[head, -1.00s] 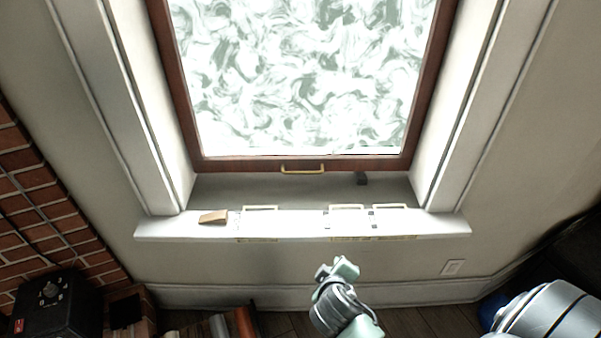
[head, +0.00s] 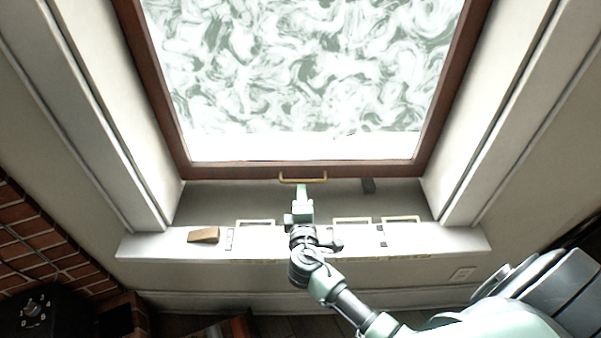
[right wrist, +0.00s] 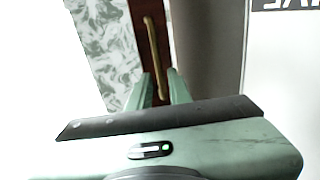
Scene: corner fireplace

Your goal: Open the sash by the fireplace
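The sash (head: 300,170) is a brown wooden frame around swirled, frosted glass, in the head view. A brass bar handle (head: 318,179) is on its bottom rail. My right gripper (head: 301,188) is just below this handle, above the window sill. In the right wrist view, its two green fingers (right wrist: 162,88) are apart, with the lower end of the handle (right wrist: 152,40) showing between them. The gripper looks open; I cannot tell whether a finger touches the handle. My left gripper is not in view.
The white sill (head: 150,245) carries a tan wedge (head: 203,236) and several pale bar-shaped pieces. Brick (head: 35,235) and a black box (head: 35,312) are at left. White casings flank the window.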

